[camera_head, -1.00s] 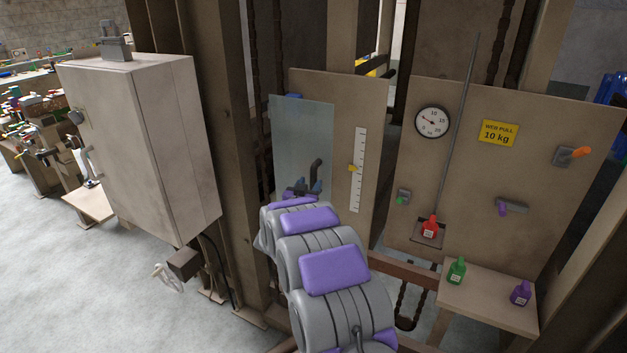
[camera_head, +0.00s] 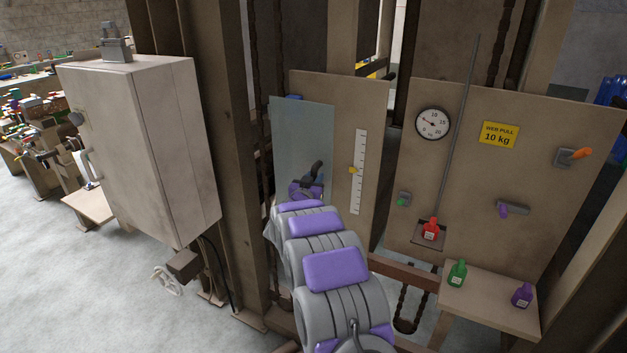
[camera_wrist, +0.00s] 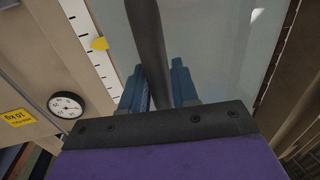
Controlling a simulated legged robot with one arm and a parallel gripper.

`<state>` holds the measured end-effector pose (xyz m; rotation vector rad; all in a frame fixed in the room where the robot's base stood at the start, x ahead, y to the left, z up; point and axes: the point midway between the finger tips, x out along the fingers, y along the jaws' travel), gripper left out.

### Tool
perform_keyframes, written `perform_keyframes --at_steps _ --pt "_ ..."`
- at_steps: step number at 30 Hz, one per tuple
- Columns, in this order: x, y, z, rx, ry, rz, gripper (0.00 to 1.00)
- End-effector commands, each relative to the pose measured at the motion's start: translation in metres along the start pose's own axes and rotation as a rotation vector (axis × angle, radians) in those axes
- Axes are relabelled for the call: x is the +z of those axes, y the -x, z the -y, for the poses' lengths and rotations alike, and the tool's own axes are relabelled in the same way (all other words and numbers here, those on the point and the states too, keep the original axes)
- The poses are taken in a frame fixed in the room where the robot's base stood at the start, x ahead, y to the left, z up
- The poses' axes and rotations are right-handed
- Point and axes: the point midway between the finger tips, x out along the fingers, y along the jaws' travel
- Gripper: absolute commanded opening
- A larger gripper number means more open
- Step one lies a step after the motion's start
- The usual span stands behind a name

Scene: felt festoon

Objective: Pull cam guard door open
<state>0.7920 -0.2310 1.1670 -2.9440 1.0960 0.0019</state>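The cam guard door looks to be the translucent grey-blue panel (camera_head: 290,135) left of the white scale; it appears closed against its board. It also fills the upper middle of the wrist view (camera_wrist: 215,40). My gripper (camera_wrist: 158,70) points at this panel, its two blue fingers apart with a gap between them. In the head view my gripper is at the panel's lower right, partly hidden behind my arm. Contact with the panel cannot be told.
A white scale (camera_head: 359,185) with a yellow pointer is right of the panel. Further right, a board holds a round dial (camera_head: 432,123), a yellow sign (camera_head: 499,134) and levers. A low shelf (camera_head: 490,306) carries green and purple tagged items. A pale cabinet (camera_head: 180,150) stands left.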

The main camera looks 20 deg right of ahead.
Motion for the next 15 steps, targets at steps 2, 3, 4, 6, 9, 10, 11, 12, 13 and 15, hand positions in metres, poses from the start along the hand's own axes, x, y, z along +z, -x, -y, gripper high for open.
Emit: perform_keyframes --at_steps 2,3,4,6,9,10,11,12,13,15 --pt "0.0 0.0001 0.0003 -0.001 0.0 0.0 0.2" --pt "0.0001 0.0001 0.0004 -0.001 0.0 0.0 0.16" --pt "0.0001 0.0001 0.0004 -0.001 0.0 0.0 0.13" --pt "0.0001 0.0002 0.0005 -0.001 0.0 0.0 0.06" --pt "0.0001 0.0001 0.0006 -0.001 0.0 0.0 0.0" --pt "0.0001 0.0001 0.0006 -0.001 0.0 0.0 0.0" --pt "0.0001 0.0002 0.0006 -0.001 0.0 0.0 0.0" --pt "0.0001 0.0002 0.0006 -0.001 0.0 0.0 0.0" --pt "0.0002 0.0002 0.0006 -0.001 0.0 0.0 0.0" --pt "0.0002 0.0001 0.0007 -0.001 0.001 0.0 0.0"
